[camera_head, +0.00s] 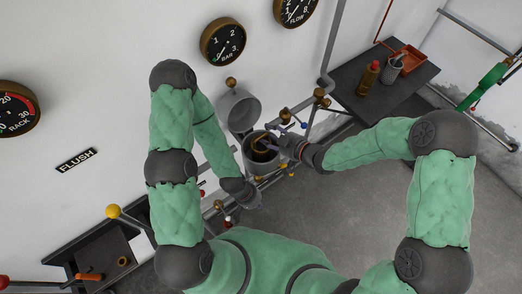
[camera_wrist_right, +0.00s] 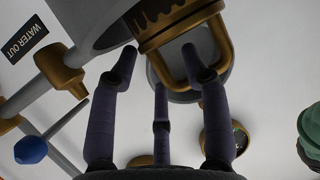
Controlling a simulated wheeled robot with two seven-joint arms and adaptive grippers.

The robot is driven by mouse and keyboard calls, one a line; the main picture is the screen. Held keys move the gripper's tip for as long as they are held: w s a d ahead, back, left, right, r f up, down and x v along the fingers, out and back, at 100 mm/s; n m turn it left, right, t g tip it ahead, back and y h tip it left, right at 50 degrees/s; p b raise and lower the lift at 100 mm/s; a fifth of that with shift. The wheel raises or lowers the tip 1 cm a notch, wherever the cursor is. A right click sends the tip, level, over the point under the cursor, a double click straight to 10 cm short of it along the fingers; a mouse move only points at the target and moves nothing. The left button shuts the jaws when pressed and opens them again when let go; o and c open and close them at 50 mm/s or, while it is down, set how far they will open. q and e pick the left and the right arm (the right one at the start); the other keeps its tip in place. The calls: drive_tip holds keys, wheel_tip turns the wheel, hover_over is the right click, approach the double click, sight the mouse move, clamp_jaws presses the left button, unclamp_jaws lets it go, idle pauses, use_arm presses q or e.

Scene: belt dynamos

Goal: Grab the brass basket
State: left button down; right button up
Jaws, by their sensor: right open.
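The brass basket (camera_head: 262,148) sits in the mouth of a round grey vessel (camera_head: 247,167) in the head view, partly covered by my right gripper (camera_head: 272,144). In the right wrist view the basket (camera_wrist_right: 172,22) shows at the top, with its brass loop handle (camera_wrist_right: 226,48) hanging into view. My right gripper (camera_wrist_right: 158,65) is open, its fingers close to the handle. One fingertip overlaps the loop; I cannot tell whether it passes through or touches.
A round grey lid (camera_head: 238,110) stands open behind the vessel. Pipes with brass fittings (camera_head: 319,97) run beside it. A blue-knobbed lever (camera_wrist_right: 31,149) is near my right gripper. A dark tray (camera_head: 103,258) lies lower left.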

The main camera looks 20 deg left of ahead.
drive_tip(key=shift+w+a+f, duration=0.15)
drive_tip(key=shift+a+f, duration=0.05)
drive_tip(key=shift+a, duration=0.15)
clamp_jaws()
drive_tip(key=shift+w+r, duration=0.1)
drive_tip(key=shift+r, duration=0.1)
